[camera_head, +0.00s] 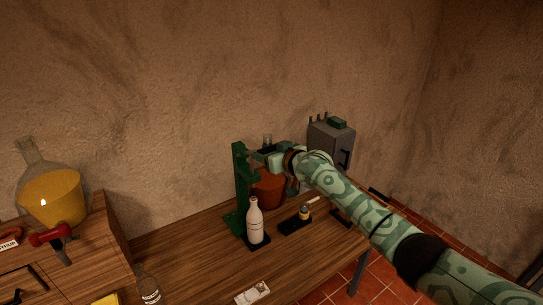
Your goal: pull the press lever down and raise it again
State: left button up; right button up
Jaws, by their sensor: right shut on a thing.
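The green press (241,190) stands upright on the wooden table toward its back. My right arm reaches in from the lower right, and my right gripper (268,152) is at the top of the press. The gripper is shut on what appears to be the press lever, which is mostly hidden behind the hand. The lever's exact angle cannot be made out. My left gripper is not in view.
A white bottle (255,222) stands in front of the press on a dark base. A reddish-brown pot (268,187) is behind it. A grey cabinet (330,143) stands behind my arm. A yellow-filled flask (52,199) is far left.

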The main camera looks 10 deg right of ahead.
jog(key=shift+r, duration=0.3)
jog(key=o, duration=1.4)
jog(key=shift+c, duration=0.2)
jog(key=shift+o, duration=0.2)
jog(key=shift+f, duration=0.15)
jog(key=shift+s+d, duration=0.15)
jog(key=shift+s, duration=0.1)
jog(key=v, duration=1.5)
jog(key=shift+s, duration=0.35)
